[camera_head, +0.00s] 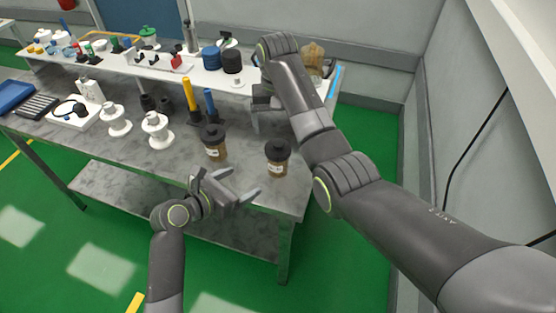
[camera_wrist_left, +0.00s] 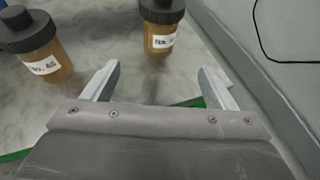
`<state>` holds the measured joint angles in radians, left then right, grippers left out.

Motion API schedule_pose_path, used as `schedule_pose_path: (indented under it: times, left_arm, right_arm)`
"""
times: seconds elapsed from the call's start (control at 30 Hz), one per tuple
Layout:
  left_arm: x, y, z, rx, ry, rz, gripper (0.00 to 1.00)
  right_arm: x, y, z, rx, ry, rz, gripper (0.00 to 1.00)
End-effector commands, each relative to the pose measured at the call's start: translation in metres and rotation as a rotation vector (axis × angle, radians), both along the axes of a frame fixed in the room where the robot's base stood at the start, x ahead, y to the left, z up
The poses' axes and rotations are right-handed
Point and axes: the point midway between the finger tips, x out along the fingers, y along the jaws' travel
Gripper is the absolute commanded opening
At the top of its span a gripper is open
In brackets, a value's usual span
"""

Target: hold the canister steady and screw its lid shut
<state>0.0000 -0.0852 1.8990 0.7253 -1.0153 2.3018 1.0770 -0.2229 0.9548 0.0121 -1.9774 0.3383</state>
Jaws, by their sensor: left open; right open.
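Two amber canisters with labels stand upright near the table's front edge, and I cannot tell which one is meant. The right canister (camera_head: 277,168) has a dark lid (camera_head: 277,150) on top; it also shows in the left wrist view (camera_wrist_left: 158,40). The left canister (camera_head: 215,151) has a similar dark lid (camera_head: 210,132) and also shows in the left wrist view (camera_wrist_left: 45,62). My left gripper (camera_head: 246,182) is open and empty, at the front edge and short of both canisters. My right gripper (camera_head: 262,108) is open behind the canisters, partly hidden by its arm.
The grey table (camera_head: 180,178) holds white spools (camera_head: 158,130), a yellow-handled tool (camera_head: 188,95) and a blue-handled tool (camera_head: 210,102) left of and behind the canisters. A raised white shelf (camera_head: 200,75) with bottles runs along the back. A wall stands at the right.

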Motion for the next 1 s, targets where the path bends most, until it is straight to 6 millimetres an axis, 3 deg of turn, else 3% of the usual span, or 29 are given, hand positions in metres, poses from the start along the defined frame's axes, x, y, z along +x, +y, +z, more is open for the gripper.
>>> schedule_pose_path:
  times: [0.23, 1.0]
  left_arm:
    - [0.013, -0.011, -0.006, -0.002, -0.001, -0.001, 0.79]
    - [0.096, -0.081, -0.051, 0.002, -0.001, -0.003, 0.79]
  right_arm:
    - [0.0, 0.0, 0.0, 0.0, 0.0, -0.001, 0.84]
    - [0.0, 0.0, 0.0, 0.0, 0.0, -0.001, 0.84]
